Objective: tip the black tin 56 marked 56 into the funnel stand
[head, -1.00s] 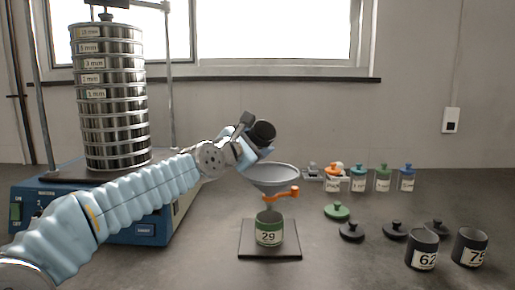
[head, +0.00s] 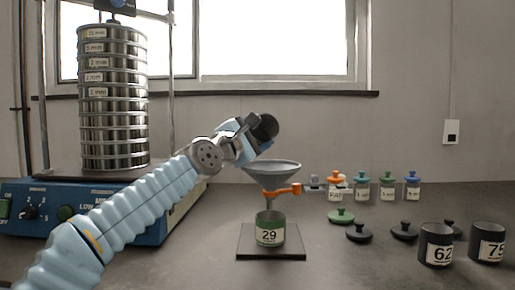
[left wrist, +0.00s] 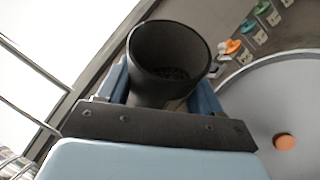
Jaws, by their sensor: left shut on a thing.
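My left gripper (head: 250,137) is shut on a black tin (head: 265,127) and holds it tilted above the funnel (head: 272,169). No number shows on this tin. In the left wrist view the tin (left wrist: 167,62) sits between the fingers (left wrist: 160,92), with dark grains inside. The funnel is a grey bowl on an orange clamp (head: 280,191), over a dark base plate (head: 258,254). Its bowl also shows in the left wrist view (left wrist: 270,105), with an orange spot in it. My right gripper is out of view.
A sieve stack (head: 113,105) on a blue shaker (head: 150,232) stands at the left. Black tins marked 62 (head: 438,246) and 75 (head: 488,243) stand at the right. Loose lids (head: 341,217) lie between, and several small lidded jars (head: 387,187) stand behind.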

